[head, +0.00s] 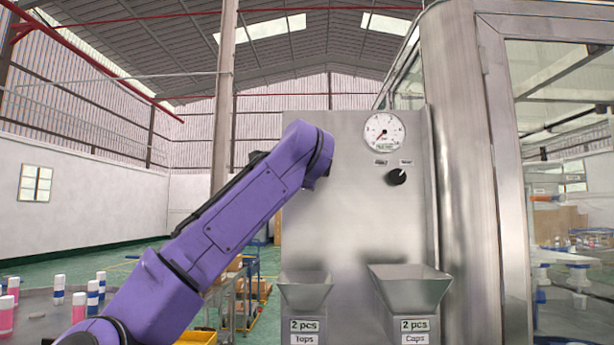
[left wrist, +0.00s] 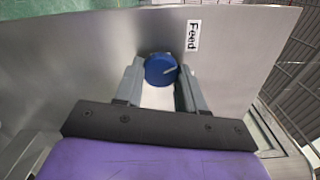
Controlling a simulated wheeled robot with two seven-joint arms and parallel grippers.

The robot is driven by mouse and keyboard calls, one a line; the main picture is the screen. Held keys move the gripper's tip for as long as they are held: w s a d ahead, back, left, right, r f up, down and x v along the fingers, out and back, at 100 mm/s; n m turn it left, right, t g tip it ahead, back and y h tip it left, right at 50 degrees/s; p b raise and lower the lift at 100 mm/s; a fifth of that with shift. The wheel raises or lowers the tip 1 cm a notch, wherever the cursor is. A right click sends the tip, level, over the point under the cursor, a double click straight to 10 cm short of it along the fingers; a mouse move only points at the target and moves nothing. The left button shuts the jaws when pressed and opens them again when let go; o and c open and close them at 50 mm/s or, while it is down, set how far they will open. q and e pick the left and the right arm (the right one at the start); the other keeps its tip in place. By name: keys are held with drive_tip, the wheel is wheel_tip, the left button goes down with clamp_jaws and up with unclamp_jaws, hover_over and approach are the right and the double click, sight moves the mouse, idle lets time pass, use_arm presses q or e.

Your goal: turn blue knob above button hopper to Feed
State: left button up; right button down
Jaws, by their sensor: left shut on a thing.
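The blue knob (left wrist: 160,70) is on the steel panel in the left wrist view, between the two grey fingers of my left gripper (left wrist: 160,73), which is shut on it. A white mark on the knob points right and slightly up in that picture. A white label reading "Feed" (left wrist: 193,36) is up and right of the knob. In the head view my purple left arm reaches up to the panel (head: 350,225); the arm hides the blue knob and the gripper there. My right gripper is in neither view.
Two steel hoppers (head: 304,291) and (head: 410,287) stick out low on the panel, marked "2 pcs". A gauge (head: 384,132) and a black knob (head: 397,177) are at upper right. A glazed enclosure (head: 500,170) stands right. A table with several bottles (head: 59,288) is at left.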

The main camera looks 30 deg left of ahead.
use_arm(q)
drive_tip(key=shift+r+n+b, duration=0.1)
drive_tip(key=shift+n+b, duration=0.25)
drive_tip(key=shift+n, duration=1.45)
drive_tip(key=o, duration=1.1)
drive_tip(key=shift+c, duration=0.2)
drive_tip(key=shift+w, duration=0.15)
drive_tip(key=b+v, duration=0.5)
drive_tip(key=v, duration=0.5)
drive_tip(key=shift+s, duration=0.25)
drive_tip(key=shift+d, duration=0.1)
